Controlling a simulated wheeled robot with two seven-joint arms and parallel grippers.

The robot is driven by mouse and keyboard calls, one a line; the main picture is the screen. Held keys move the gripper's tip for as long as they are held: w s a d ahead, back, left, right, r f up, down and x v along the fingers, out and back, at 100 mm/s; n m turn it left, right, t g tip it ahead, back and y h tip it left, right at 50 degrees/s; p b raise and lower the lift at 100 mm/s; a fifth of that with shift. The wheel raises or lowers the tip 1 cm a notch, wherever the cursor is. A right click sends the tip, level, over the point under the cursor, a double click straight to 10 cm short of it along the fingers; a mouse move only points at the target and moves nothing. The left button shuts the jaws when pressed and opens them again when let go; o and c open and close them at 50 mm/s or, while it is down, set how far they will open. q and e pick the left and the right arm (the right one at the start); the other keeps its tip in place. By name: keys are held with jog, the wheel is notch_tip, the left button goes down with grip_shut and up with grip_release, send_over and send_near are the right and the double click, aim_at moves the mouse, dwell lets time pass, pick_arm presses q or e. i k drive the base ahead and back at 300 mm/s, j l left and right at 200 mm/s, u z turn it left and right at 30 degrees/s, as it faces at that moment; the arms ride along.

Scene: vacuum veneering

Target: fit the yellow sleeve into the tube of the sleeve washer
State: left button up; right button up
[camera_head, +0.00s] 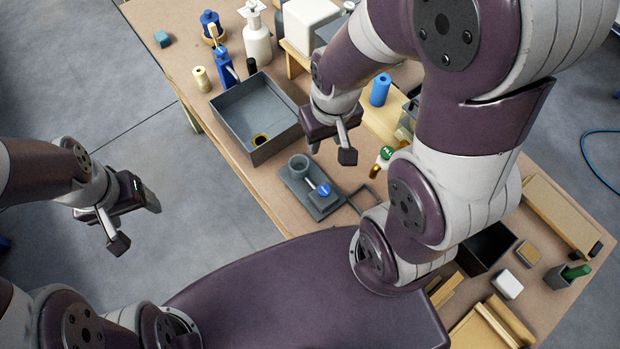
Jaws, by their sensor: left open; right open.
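The sleeve washer (296,183) appears to be the grey flat unit with a short upright round tube (299,163) and a blue knob (323,190), near the table's front edge. A pale yellow hollow cylinder (201,79) stands upright at the left edge of the table. A small dark round piece with a yellow rim (260,140) is inside the grey tray. I cannot tell for sure which is the yellow sleeve. My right gripper (331,150) is open and empty, above and right of the tube. My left gripper (135,222) is open and empty, over the floor left of the table.
The grey walled tray (236,132) stands left of my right gripper. A white bottle (257,42), a blue clamp-like tool (224,66) and a blue cylinder (380,90) stand farther back. A green-capped item (387,154) lies right of the washer. My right arm hides part of the table.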

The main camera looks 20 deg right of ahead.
aim_at(301, 176)
jog(key=i+j+z, duration=0.25)
jog(key=z, duration=0.2)
jog(key=i+j+z, duration=0.65)
jog(key=j+z, duration=0.2)
jog(key=i+j+z, duration=0.2)
jog(key=j+z, duration=0.25)
